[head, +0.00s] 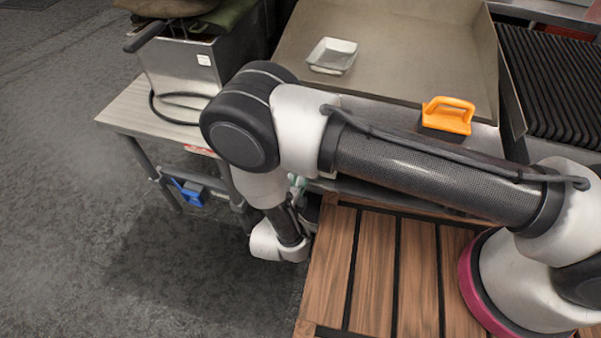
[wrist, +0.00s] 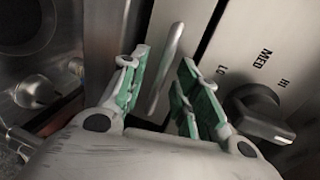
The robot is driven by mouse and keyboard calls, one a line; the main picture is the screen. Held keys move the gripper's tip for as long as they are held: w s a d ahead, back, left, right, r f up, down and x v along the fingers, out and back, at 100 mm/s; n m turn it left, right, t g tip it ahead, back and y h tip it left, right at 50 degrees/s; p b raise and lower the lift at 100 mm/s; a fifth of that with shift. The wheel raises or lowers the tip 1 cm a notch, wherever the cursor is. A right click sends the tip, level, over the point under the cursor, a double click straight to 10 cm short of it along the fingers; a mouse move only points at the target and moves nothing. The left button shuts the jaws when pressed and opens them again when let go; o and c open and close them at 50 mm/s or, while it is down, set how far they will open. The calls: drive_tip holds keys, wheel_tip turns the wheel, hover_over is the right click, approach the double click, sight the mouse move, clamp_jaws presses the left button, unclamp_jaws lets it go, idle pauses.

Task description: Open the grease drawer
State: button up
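A slim metal bar handle (wrist: 165,68), apparently the grease drawer's, shows in the wrist view on a steel front panel. My gripper (wrist: 158,88) is open, with green pads on both fingers. In the head view my gripper (head: 297,184) is mostly hidden below my arm at the griddle's front; the handle is hidden there.
A control knob (wrist: 262,108) marked LO, MED and HI sits right beside the right finger. Above is the griddle (head: 405,55) with a white dish (head: 333,55) and an orange-handled press (head: 447,115). A fryer (head: 180,68) stands left on a steel table (head: 135,108). Floor at left is clear.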

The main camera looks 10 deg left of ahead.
drive_tip(key=shift+w+f, duration=0.15)
drive_tip(key=shift+w, duration=0.45)
drive_tip(key=shift+c, duration=0.3)
clamp_jaws()
drive_tip(key=shift+s, duration=0.1)
